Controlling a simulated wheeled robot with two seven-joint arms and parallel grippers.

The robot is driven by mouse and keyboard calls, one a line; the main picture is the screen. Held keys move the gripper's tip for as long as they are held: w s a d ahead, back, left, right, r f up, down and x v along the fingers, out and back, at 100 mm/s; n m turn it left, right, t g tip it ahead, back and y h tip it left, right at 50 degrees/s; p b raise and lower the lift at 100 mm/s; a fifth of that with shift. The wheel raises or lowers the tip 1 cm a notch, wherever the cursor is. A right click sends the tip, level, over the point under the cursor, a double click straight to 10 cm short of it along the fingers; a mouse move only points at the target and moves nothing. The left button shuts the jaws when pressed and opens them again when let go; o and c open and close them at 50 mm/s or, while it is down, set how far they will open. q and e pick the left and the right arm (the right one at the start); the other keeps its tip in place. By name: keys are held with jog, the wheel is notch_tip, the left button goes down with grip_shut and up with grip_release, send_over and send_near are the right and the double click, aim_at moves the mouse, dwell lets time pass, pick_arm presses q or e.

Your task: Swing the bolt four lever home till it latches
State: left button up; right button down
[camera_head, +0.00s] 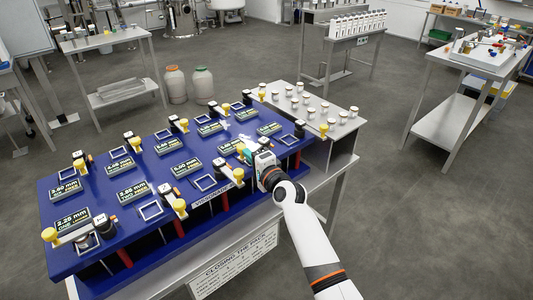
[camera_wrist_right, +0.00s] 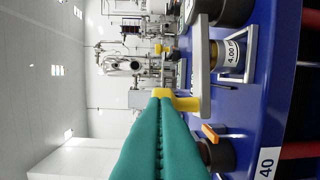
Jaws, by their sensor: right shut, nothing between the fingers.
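The blue rack (camera_head: 60,264) carries several yellow-knobbed levers and millimetre labels. My right gripper (camera_head: 243,151) is over its right part, shut and empty. In the right wrist view its teal fingers (camera_wrist_right: 161,100) point at a yellow knob (camera_wrist_right: 186,103) on a grey lever bar (camera_wrist_right: 202,75). The fingertips overlap the knob in the picture; I cannot tell whether they touch it. In the head view the gripper partly hides this spot. My left gripper is not in view.
A grey block with several white-capped pieces (camera_head: 294,103) stands behind the rack at right. A black-bodied part with an orange tab (camera_wrist_right: 211,132) is near the fingers. A sign (camera_head: 234,265) hangs on the bench front. Open floor lies at right.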

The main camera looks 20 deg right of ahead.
jog(key=shift+w+a, duration=0.85)
jog(key=shift+a, duration=0.05)
jog(key=shift+s, duration=0.1)
jog(key=v, duration=1.2)
jog(key=s+f+n+g+h, duration=0.1)
jog(key=s+f+n+g, duration=0.3)
jog(key=f, duration=0.9)
jog(key=s+f+n+g, duration=0.15)
jog(key=s+f, duration=0.45)
jog(key=f, duration=0.6)
jog(key=s+f+n+g+h, duration=0.1)
jog(key=s+f+n+g, duration=0.2)
jog(key=f, duration=1)
jog(key=s+d+f+n+g, duration=0.1)
jog(key=s+f, duration=0.5)
jog(key=s, duration=0.6)
jog(key=s+d+f+n+g+h, duration=0.1)
jog(key=s+f+n+g, duration=0.3)
jog(key=s, duration=0.9)
jog(key=s+d+f+n+g+h, duration=0.1)
jog(key=s+f+n, duration=0.3)
jog(key=s+f, duration=0.5)
jog(key=s+d+g, duration=0.1)
jog(key=s, duration=0.3)
jog(key=shift+s+d+g+b, duration=0.15)
jog(key=shift+d+g+b, duration=0.2)
